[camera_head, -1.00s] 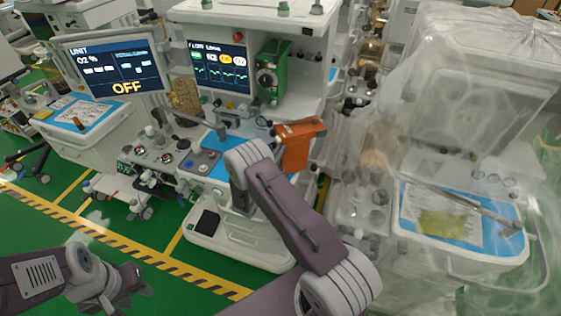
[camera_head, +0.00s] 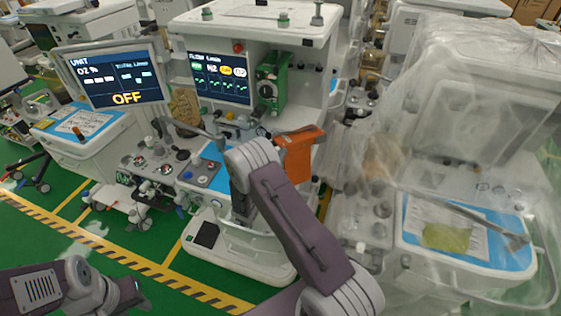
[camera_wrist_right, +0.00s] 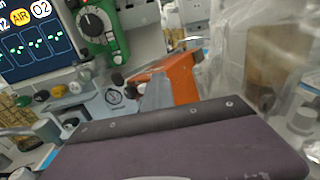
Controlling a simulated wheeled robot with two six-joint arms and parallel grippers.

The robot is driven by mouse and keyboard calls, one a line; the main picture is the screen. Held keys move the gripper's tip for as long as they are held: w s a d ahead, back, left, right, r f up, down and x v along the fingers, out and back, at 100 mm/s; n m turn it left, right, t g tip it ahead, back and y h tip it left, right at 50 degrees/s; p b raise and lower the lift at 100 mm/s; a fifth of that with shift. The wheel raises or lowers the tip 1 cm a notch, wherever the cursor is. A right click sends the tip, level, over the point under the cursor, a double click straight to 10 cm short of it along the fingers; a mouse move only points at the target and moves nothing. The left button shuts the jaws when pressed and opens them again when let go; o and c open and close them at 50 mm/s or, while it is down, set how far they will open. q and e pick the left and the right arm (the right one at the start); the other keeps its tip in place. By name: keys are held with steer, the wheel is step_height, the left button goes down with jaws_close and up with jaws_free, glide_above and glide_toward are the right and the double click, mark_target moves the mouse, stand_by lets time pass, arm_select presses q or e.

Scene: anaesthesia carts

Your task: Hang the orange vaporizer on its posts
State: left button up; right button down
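The orange vaporizer (camera_head: 298,152) is at the right side of the middle anaesthesia machine, just past the end of my right arm. Its lower part is partly hidden by the arm. It also shows in the right wrist view (camera_wrist_right: 182,78), with a grey wedge-shaped part beside it and my purple housing across the foreground.
The middle machine has a lit screen (camera_head: 219,78) and a work surface with knobs (camera_head: 200,170). Another screen reading OFF (camera_head: 112,75) stands left. A plastic-covered machine (camera_head: 465,110) stands close on the right. Green floor with a striped line (camera_head: 150,265) is clear in front.

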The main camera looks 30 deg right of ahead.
steer(key=s+r+b, duration=0.1)
steer(key=s+r, duration=0.5)
steer(key=s, duration=0.5)
steer(key=shift+s+r, duration=0.2)
steer(key=shift+r, duration=0.05)
steer(key=shift+c, duration=2.2)
jaws_free()
steer(key=shift+r, duration=0.1)
steer(key=shift+a+b, duration=0.1)
steer(key=shift+b, duration=0.2)
